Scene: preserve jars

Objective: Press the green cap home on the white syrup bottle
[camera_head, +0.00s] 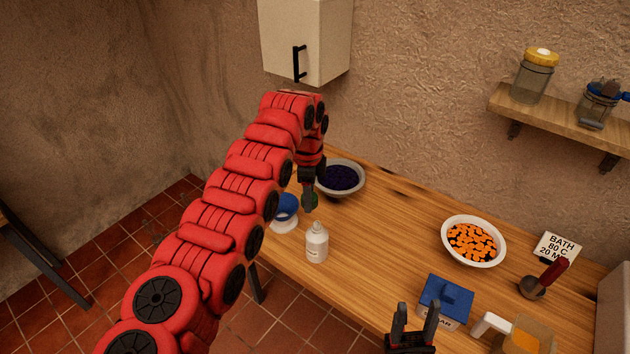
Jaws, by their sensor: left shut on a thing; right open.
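The white syrup bottle (317,246) stands upright near the front left edge of the wooden table, its narrow neck pointing up. My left gripper (309,203) points down behind and above the bottle in the picture, shut on the green cap (312,200). The cap is small and partly hidden by the fingers. It appears apart from the bottle's neck, with a small gap between them. My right gripper (414,322) is open and empty at the bottom, over the table's front edge, its two dark fingers pointing up in the picture.
A grey bowl of dark berries (342,177) stands behind the bottle. A blue-and-white item (286,215) is close at its left. A white bowl of orange slices (473,242), a blue box (445,300) and a sign (557,248) are to the right. The middle table is clear.

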